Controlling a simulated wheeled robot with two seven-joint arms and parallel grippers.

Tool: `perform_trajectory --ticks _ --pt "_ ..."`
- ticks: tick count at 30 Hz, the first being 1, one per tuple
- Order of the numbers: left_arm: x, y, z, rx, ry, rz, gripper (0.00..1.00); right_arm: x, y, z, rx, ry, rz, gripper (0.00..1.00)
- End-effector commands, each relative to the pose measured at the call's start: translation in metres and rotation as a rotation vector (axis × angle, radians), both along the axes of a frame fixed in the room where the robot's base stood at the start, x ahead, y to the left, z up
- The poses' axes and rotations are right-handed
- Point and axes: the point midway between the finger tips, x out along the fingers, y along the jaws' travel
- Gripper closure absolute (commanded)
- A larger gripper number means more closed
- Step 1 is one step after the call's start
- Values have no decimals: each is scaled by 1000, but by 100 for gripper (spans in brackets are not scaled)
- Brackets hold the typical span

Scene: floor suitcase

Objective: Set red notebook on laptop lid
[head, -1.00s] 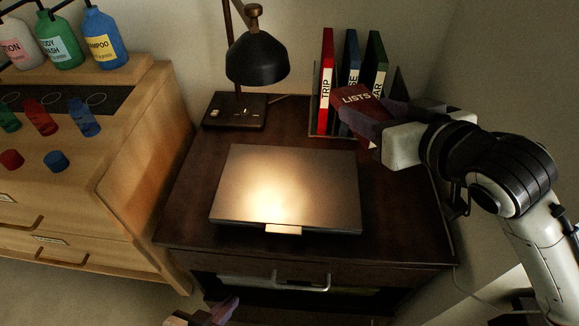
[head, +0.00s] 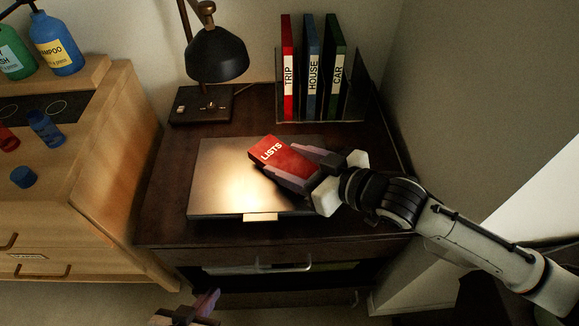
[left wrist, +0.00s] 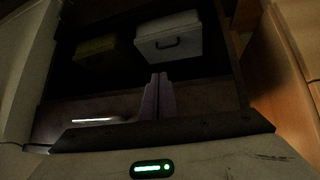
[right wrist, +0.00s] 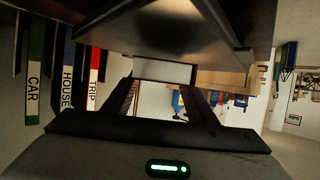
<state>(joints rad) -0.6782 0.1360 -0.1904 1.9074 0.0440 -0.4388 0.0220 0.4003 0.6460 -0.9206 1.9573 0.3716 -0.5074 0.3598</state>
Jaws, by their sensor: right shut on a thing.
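The red notebook (head: 272,151), marked LISTS, is over the upper right part of the closed laptop (head: 220,180) in the head view. I cannot tell whether it touches the lid. My right gripper (head: 291,166) is shut on the notebook, with its fingers along the notebook's right end; the fingers also show in the right wrist view (right wrist: 165,95). The laptop lies flat on the dark desk, with bright lamp glare on its lid. My left gripper (head: 198,308) is low in front of the desk, empty, its fingers together in the left wrist view (left wrist: 158,97).
A black lamp (head: 217,55) stands behind the laptop. Red, blue and green binders (head: 312,70) stand in a rack at the back right. A wooden cabinet (head: 95,170) with bottles is at the left. The wall is close on the right.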

Motion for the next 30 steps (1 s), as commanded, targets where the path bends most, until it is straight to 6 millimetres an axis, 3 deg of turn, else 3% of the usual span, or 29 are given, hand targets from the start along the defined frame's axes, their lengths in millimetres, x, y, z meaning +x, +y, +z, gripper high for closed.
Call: perform_trajectory --ticks 3,15,16,18,30 --pt "0 -1 -1 0 0 -3 100 0 0 -18 0 3 -1 73" --pt "-4 -2 -2 -1 4 -4 100 0 0 -23 0 0 0 73" --pt "-4 -2 -2 -1 4 -4 100 0 0 -23 -1 1 0 43" --pt "-4 -2 -2 -1 5 -4 100 0 0 -23 -1 1 0 31" --pt "-4 -2 0 -2 4 -3 100 -1 -2 -18 -1 0 -1 29"
